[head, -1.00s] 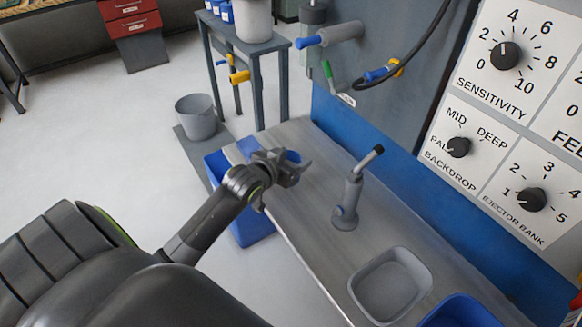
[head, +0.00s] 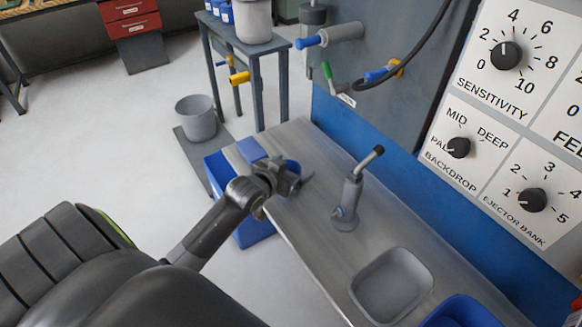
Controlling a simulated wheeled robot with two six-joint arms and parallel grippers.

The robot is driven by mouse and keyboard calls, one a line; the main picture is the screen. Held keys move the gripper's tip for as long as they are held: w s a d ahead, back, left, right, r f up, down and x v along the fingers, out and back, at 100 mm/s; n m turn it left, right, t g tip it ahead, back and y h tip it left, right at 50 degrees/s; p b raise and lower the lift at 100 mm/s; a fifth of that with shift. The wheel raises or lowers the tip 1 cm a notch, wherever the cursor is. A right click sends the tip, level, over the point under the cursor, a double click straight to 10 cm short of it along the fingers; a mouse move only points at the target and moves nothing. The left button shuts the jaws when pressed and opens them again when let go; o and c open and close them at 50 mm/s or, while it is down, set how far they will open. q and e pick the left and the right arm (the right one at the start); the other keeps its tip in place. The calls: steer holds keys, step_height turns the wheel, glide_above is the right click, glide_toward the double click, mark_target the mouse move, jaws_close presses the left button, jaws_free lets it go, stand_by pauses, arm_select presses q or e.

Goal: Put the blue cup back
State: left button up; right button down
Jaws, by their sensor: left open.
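My left gripper (head: 297,182) is open over the far left end of the grey bench (head: 300,235). A small blue rounded thing, perhaps the blue cup (head: 292,165), shows just behind the gripper and is mostly hidden by it. A flat-looking blue patch (head: 252,149) lies beside it at the bench's end. I cannot tell whether the gripper touches either. Several small blue containers (head: 226,13) stand on the side table at the top. My right gripper is not in view.
A grey handled tool (head: 349,195) stands upright on the bench, with a grey tray (head: 391,285) nearer. A blue bin (head: 255,229) is below the bench's left end. A control panel (head: 480,150) rises at right. A grey bucket (head: 197,118) stands on the floor.

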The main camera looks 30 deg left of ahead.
arm_select(q)
steer(key=shift+r, duration=0.15)
steer(key=v, duration=1.2)
